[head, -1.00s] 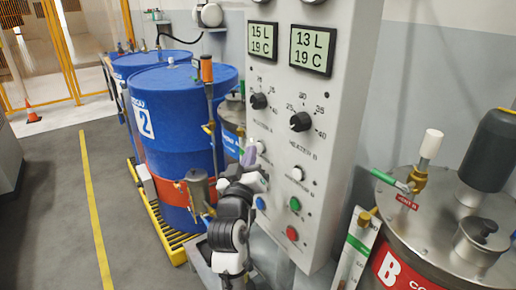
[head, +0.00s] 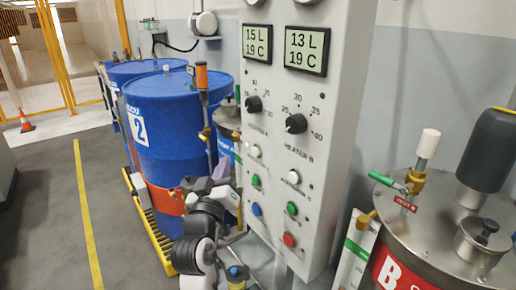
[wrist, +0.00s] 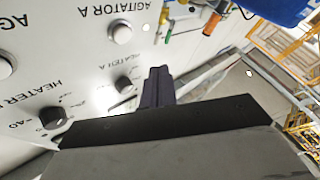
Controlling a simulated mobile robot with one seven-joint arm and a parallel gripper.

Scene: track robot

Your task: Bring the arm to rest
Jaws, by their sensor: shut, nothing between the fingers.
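My arm is folded low in front of the control panel (head: 328,160) in the head view. My gripper (head: 221,170) is at the panel's left edge, in front of the blue drum (head: 170,110). It is small there and partly hidden by my own wrist. In the wrist view my gripper (wrist: 158,76) shows its dark fingers shut together with nothing between them. The panel (wrist: 85,70) fills the left of that view, upside down, and the fingers appear apart from it.
The panel carries two displays, knobs and several coloured buttons, including a red one (head: 289,240). A steel tank (head: 440,235) with a green-handled valve (head: 384,179) stands at right. Open floor (head: 45,230) lies at left beyond the yellow line.

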